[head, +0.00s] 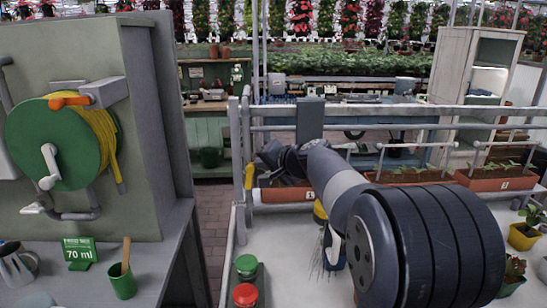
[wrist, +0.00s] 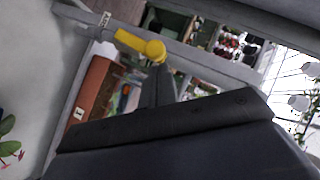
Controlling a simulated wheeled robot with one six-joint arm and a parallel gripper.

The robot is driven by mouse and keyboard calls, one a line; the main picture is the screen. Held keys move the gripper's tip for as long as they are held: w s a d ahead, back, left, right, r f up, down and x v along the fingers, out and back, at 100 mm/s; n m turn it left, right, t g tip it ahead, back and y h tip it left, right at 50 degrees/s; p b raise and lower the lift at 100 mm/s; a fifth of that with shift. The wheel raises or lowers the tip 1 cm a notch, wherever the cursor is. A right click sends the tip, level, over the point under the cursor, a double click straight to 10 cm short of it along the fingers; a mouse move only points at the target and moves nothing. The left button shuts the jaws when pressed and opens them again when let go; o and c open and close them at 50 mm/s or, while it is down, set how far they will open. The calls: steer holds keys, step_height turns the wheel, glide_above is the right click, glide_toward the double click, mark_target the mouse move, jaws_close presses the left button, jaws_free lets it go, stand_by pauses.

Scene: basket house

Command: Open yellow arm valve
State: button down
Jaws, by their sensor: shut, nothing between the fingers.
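The yellow arm valve (head: 249,177) is on the grey pipe post left of the planters in the head view. Its lever hangs down there. In the wrist view the yellow valve (wrist: 140,44) shows as a lever with a round hub, slanting across a grey rail. My gripper (head: 267,155) is just right of the valve in the head view, with its fingers shut and empty. In the wrist view the narrow dark gripper tip (wrist: 160,75) ends just below the hub. I cannot tell whether it touches.
Grey pipe rails (head: 390,112) run behind the arm. Planter boxes (head: 285,194) stand along the lower rail. A green hose reel (head: 60,142) hangs on the left cabinet. A green button (head: 246,264) and a red button (head: 245,294) are at the bench's front left.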

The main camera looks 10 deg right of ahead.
steer(key=shift+a+f, duration=0.15)
steer(key=shift+w+a+f+b, duration=0.1)
steer(key=shift+a+f+b, duration=0.1)
steer(key=shift+a+b, duration=0.55)
steer(key=shift+a+r, duration=0.2)
steer(key=shift+f, duration=0.2)
